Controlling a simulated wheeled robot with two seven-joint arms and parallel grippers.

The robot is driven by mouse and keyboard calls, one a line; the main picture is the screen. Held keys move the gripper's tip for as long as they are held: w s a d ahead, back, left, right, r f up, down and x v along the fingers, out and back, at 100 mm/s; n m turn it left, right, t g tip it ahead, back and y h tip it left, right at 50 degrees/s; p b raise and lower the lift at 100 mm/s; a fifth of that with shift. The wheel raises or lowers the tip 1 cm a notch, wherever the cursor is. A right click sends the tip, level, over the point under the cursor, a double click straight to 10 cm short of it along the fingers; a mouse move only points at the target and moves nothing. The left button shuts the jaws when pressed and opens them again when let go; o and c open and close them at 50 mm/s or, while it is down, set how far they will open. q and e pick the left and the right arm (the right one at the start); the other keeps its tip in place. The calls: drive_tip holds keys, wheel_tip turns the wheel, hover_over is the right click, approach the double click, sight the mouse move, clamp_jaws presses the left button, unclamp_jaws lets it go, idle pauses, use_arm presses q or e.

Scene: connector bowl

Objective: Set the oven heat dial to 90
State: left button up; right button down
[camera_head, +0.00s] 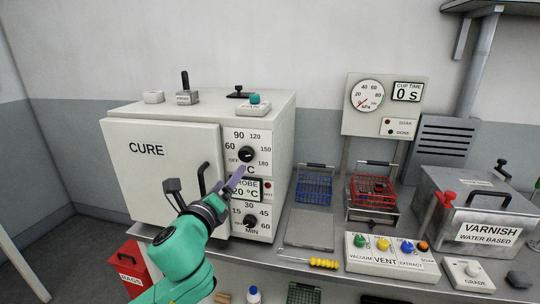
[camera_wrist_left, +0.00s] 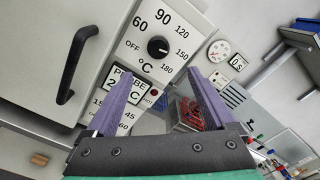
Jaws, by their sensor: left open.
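The oven (camera_head: 160,165), marked CURE, stands at the left with its door shut. Its heat dial (camera_head: 247,154) is a round black knob on the upper front panel, with OFF, 60, 90, 120, 150 and 180 around it. In the left wrist view the dial (camera_wrist_left: 158,47) shows a small white mark on its right side, roughly toward 150; the exact setting is hard to read. My left gripper (camera_head: 238,177) is in front of the panel, just below the dial. Its purple fingers (camera_wrist_left: 162,82) are apart and empty, with the dial beyond their tips. My right gripper is not in view.
The oven door handle (camera_head: 203,178) juts out beside my left gripper. A PROBE display (camera_head: 245,190) and a MIN dial (camera_head: 251,222) sit below the heat dial. Blue (camera_head: 314,188) and red (camera_head: 373,190) baskets stand to the right, with a VENT button box (camera_head: 392,256) in front.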

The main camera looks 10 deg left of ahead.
sight(245, 157)
use_arm(q)
drive_tip(key=w+p, duration=0.1)
drive_tip(key=w, duration=0.8)
drive_tip(key=w+p, duration=0.1)
drive_tip(key=w, duration=0.3)
drive_tip(key=shift+w+d+p, duration=0.15)
drive_tip(key=shift+d+p, duration=0.1)
drive_tip(key=shift+p, duration=0.1)
drive_tip(key=shift+f, duration=0.1)
drive_tip(key=c, duration=1.4)
